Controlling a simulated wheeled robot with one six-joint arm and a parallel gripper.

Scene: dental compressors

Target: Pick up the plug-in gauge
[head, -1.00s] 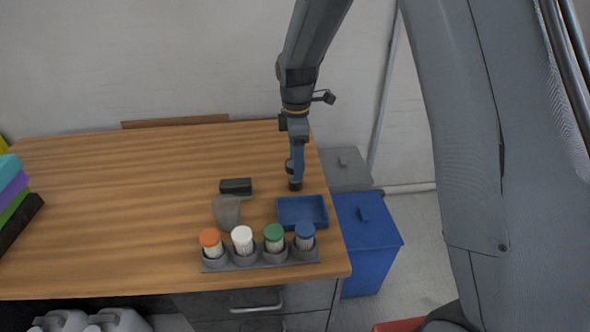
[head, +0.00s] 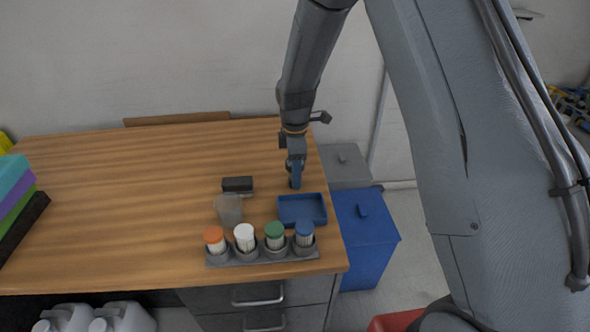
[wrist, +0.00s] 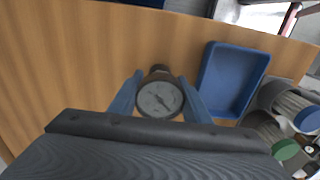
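The plug-in gauge (wrist: 160,99) has a round pale dial with a dark rim and a brownish fitting at its far end. In the wrist view it sits between the two blue fingers of my gripper (wrist: 161,78), with one finger close along each side. I cannot tell whether the fingers press on it. In the head view my gripper (head: 295,183) points down at the table's right part, just behind the blue tray. The gauge is too small and covered to make out there.
The blue tray (head: 302,222) looks empty. In front stands a grey rack (head: 262,256) of capped containers, orange, white, green and blue. A black block (head: 237,184) and a translucent cup (head: 229,209) are to the left. The wooden table's (head: 120,205) middle is clear.

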